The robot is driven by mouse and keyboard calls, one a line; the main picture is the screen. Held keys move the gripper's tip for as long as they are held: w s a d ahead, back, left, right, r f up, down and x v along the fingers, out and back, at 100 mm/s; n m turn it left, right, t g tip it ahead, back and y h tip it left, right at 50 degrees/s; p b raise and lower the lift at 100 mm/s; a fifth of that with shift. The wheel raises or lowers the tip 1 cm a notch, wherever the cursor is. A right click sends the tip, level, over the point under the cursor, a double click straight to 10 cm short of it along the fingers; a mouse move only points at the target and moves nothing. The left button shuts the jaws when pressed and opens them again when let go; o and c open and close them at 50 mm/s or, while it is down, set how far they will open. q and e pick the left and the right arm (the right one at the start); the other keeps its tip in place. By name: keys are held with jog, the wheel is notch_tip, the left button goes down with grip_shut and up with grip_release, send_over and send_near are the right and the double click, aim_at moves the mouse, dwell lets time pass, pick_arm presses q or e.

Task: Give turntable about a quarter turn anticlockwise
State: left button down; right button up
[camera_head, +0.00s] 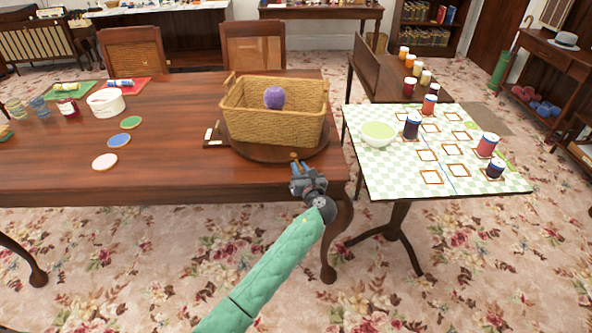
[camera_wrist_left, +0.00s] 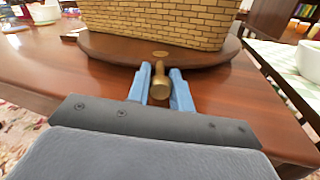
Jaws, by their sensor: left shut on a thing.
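The turntable (camera_head: 259,149) is a round dark wooden disc on the right end of the brown table. A wicker basket (camera_head: 273,125) stands on it with a purple ball (camera_head: 274,97) showing inside. A brass knob (camera_wrist_left: 160,86) sticks out at the turntable's near edge; in the head view the knob (camera_head: 295,157) is small. My left gripper (camera_head: 302,173) is at the near side of the turntable, its blue fingers (camera_wrist_left: 161,82) shut around the knob in the left wrist view. My right gripper is not in view.
A checked side table (camera_head: 372,180) with a green bowl (camera_head: 378,133) and several jars stands close on the right. Coloured discs (camera_head: 118,140), a white tub (camera_head: 105,103) and small jars lie left on the brown table (camera_head: 200,175). The tabletop left of the turntable is mostly clear.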

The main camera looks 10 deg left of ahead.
pick_arm(q)
jog(key=c, duration=1.3)
grip_release()
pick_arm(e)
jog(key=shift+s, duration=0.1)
pick_arm(q)
jog(key=shift+o, duration=0.2)
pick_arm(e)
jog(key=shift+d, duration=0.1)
pick_arm(q)
jog(key=shift+s+d+f, duration=0.1)
jog(key=shift+s+d, duration=0.2)
jog(key=shift+s, duration=0.15)
jog(key=b+v, duration=0.1)
jog(key=v, duration=0.4)
jog(key=shift+s+d, duration=0.15)
jog(key=shift+s, duration=0.2)
jog(key=shift+s+d, duration=0.25)
jog(key=shift+s, duration=0.2)
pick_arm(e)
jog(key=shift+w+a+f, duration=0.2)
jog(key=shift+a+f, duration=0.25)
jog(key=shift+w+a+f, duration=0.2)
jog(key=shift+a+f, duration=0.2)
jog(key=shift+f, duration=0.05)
